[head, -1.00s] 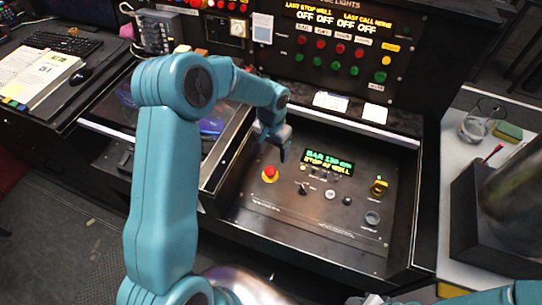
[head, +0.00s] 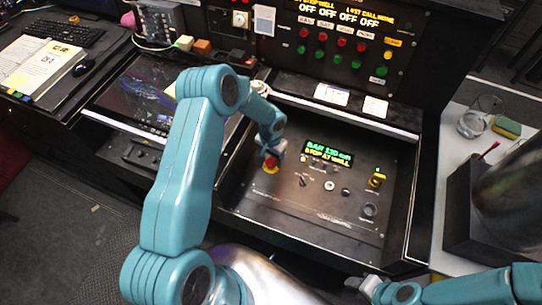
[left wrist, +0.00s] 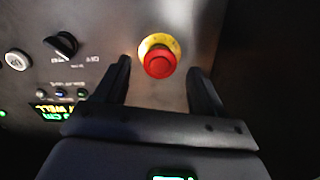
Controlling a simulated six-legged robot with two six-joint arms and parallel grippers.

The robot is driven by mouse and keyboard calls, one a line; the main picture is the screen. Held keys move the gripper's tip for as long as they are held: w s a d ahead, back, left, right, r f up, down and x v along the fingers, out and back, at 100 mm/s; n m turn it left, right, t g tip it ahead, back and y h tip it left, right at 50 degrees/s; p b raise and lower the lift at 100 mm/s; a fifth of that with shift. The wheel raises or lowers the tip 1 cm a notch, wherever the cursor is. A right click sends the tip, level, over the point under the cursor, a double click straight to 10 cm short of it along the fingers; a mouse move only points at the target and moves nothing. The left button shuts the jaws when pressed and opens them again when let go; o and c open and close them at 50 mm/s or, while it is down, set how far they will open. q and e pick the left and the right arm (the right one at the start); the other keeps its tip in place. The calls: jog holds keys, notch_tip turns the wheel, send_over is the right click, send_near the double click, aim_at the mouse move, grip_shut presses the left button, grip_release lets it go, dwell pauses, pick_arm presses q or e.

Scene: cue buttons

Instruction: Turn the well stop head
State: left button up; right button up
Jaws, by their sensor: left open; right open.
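The well stop head, a red mushroom button (head: 270,164) on a yellow ring, sits at the left of the sloping control panel. In the left wrist view the red head (left wrist: 159,63) shows between the finger ends. My left gripper (head: 272,153) is at the red head, partly covering it in the head view. Its jaws (left wrist: 158,75) are open, one finger on each side, with visible gaps to the head. My right gripper (head: 355,284) is low at the panel's front edge, small in view, open, and far from the red head.
A green-lit display (head: 328,154), a black knob (head: 303,181) and a yellow switch (head: 377,179) are on the same panel. Raised walls edge the panel. A glass (head: 474,122) and a sponge (head: 506,127) stand on the white surface at right.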

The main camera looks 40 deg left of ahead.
pick_arm(q)
jog(key=shift+f, duration=0.5)
jog(key=shift+w+f, duration=0.1)
jog(key=shift+f, duration=0.35)
jog(key=shift+c, duration=1.2)
jog(key=c, duration=0.8)
jog(key=shift+f+m+b, duration=0.1)
jog(key=shift+m+b, duration=0.4)
jog(key=shift+b, duration=0.25)
jog(key=shift+m+b, duration=1.1)
jog(key=shift+b, duration=0.05)
jog(key=shift+m+b, duration=0.8)
jog(key=shift+m, duration=0.3)
jog(key=shift+m+b, duration=0.6)
jog(key=shift+m, duration=0.5)
jog(key=shift+d, duration=0.1)
